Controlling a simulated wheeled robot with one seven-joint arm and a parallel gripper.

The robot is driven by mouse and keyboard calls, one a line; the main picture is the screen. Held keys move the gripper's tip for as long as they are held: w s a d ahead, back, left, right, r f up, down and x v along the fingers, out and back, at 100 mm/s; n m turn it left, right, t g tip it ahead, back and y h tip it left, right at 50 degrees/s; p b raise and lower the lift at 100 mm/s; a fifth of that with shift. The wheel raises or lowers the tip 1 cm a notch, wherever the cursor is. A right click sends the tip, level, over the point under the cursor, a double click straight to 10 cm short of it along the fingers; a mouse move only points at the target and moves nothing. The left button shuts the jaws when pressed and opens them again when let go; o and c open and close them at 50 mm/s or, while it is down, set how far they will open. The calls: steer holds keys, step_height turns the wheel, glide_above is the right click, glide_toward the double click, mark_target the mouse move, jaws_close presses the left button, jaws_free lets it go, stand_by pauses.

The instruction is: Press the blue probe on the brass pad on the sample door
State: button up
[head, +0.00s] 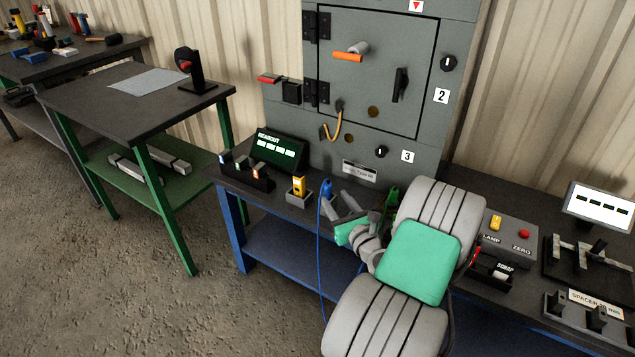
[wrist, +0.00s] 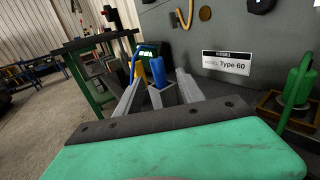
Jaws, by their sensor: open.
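The blue probe (head: 327,187) stands upright in a small holder on the bench, with a blue cable hanging over the front edge. It also shows in the wrist view (wrist: 157,69), between the lines of my two fingers. My gripper (head: 338,200) is open and empty, just right of the probe, its fingers pointing towards it. I cannot tell whether they touch it. The grey sample door (head: 350,85) is shut on the cabinet above. A round brass pad (head: 373,112) sits on its lower part.
A yellow probe (head: 299,185) stands just left of the blue one, and a green one (wrist: 298,88) is at right in the wrist view. Other brass discs (head: 349,138) and a curved tan cable (head: 334,125) are near the door's lower edge. A readout box (head: 281,150) stands behind.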

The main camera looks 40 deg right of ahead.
steer(key=x, duration=0.3)
steer(key=b+x, duration=0.1)
steer(key=x, duration=0.3)
steer(key=shift+w+f, duration=0.25)
steer(key=shift+w, duration=0.1)
steer(key=shift+w+d, duration=0.15)
steer(key=shift+w, duration=0.2)
steer(key=shift+c, duration=0.4)
jaws_close()
